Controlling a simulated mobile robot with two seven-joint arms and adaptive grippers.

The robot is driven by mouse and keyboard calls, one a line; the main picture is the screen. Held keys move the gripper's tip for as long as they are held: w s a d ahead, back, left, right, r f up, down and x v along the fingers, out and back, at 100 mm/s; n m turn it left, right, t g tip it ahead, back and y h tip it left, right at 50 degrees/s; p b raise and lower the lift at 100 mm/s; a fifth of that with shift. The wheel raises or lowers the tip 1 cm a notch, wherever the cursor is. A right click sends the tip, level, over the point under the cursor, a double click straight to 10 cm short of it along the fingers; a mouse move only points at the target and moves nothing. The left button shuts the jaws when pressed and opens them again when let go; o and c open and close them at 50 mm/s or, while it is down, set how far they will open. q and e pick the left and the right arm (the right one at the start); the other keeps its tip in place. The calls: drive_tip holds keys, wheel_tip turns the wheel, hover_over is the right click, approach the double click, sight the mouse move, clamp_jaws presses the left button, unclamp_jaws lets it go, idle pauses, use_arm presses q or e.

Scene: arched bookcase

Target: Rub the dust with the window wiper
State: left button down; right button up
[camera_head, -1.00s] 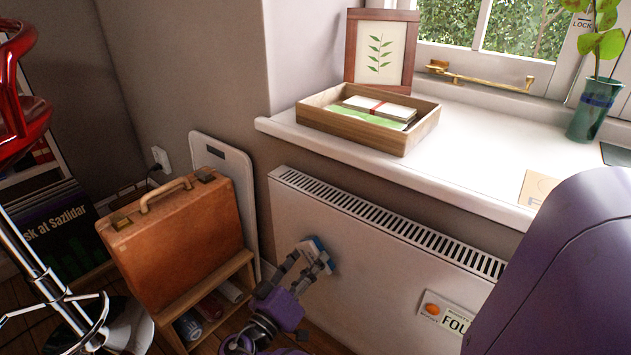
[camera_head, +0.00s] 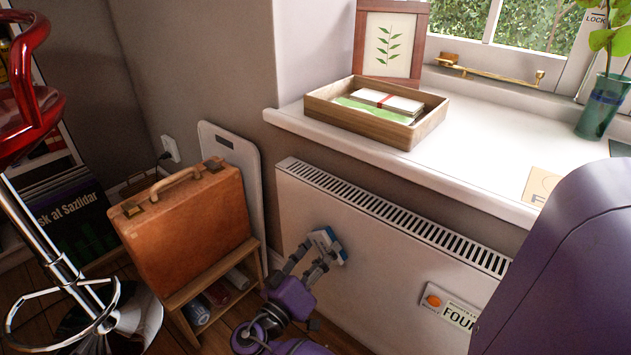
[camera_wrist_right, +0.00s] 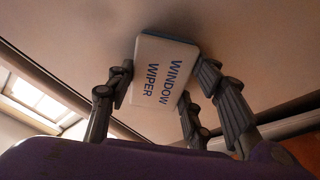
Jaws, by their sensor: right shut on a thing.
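My right gripper (camera_head: 322,258) is in front of the white radiator (camera_head: 350,260), low in the head view. It is shut on the window wiper (camera_head: 328,243), a small white block with a blue edge. In the right wrist view the window wiper (camera_wrist_right: 165,72) shows its white face with blue lettering between the dark fingers. The wiper is close to the pale radiator front; I cannot tell if it touches. I cannot make out any dust in these views. My left gripper is not in view.
A brown suitcase (camera_head: 188,228) stands on a low wooden shelf (camera_head: 205,310) left of the gripper. A red stool (camera_head: 38,110) is at far left. The windowsill (camera_head: 480,150) above holds a wooden tray (camera_head: 420,130), a framed leaf picture (camera_head: 388,48) and a plant vase (camera_head: 602,105).

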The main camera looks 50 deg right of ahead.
sight(352, 254)
drive_tip(key=shift+s+d+p, duration=0.15)
drive_tip(key=shift+s+p, duration=0.3)
drive_tip(key=shift+s, duration=1.05)
drive_tip(key=shift+s+d+p, duration=0.15)
drive_tip(key=shift+s+p, duration=0.25)
drive_tip(key=shift+s, duration=2.05)
drive_tip(key=shift+s+p, duration=0.55)
drive_tip(key=shift+s, duration=1.15)
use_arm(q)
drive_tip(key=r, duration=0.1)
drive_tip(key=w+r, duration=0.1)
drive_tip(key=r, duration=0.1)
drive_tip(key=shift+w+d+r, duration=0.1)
